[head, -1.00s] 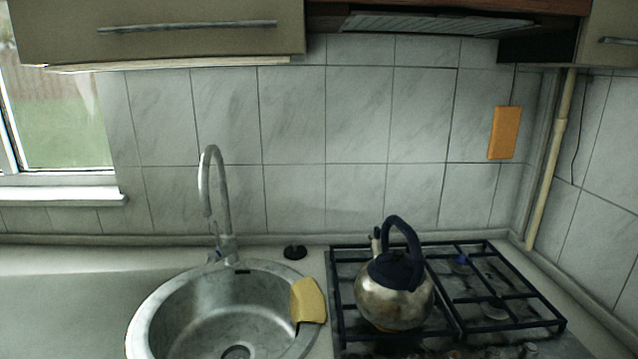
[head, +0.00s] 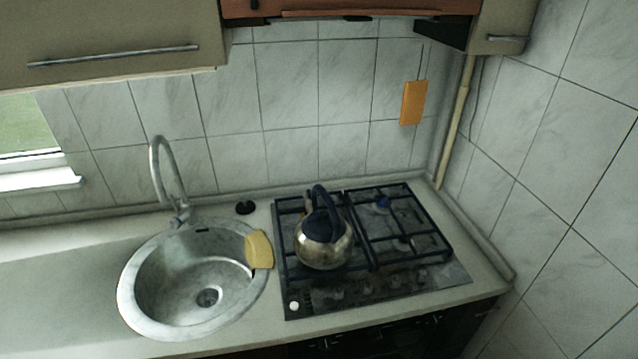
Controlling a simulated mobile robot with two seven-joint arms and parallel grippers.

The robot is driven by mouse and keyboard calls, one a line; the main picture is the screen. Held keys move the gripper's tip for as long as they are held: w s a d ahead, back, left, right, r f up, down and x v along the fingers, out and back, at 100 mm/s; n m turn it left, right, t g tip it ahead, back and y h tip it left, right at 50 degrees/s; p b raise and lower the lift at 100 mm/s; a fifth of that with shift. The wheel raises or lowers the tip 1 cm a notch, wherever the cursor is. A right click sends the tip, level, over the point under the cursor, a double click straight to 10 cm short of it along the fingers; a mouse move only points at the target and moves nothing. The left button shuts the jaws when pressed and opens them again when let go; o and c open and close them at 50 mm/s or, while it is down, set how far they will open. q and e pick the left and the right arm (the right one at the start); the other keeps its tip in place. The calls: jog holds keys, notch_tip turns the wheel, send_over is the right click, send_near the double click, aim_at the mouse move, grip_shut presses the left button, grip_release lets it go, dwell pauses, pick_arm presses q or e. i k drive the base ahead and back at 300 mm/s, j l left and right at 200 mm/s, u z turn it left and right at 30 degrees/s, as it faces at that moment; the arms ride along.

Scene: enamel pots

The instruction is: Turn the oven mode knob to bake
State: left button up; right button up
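The front of the oven (head: 375,338) shows only as a dark strip under the counter edge, at the bottom of the head view. I cannot make out the oven mode knob or its markings there. The gas hob (head: 440,279) lies in the counter above it, with several small knobs along its front strip, too dim to read. Neither of my grippers is in the head view.
A metal kettle (head: 322,246) with a dark handle stands on the hob's left grates. A round sink (head: 160,290) with a tap (head: 160,165) and a yellow cloth (head: 259,250) is left of it. A tiled wall (head: 590,150) closes the right side.

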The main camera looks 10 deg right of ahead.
aim_at(375, 334)
jog(key=k+l, duration=1.4)
jog(key=l, duration=0.15)
jog(key=l+u, duration=0.05)
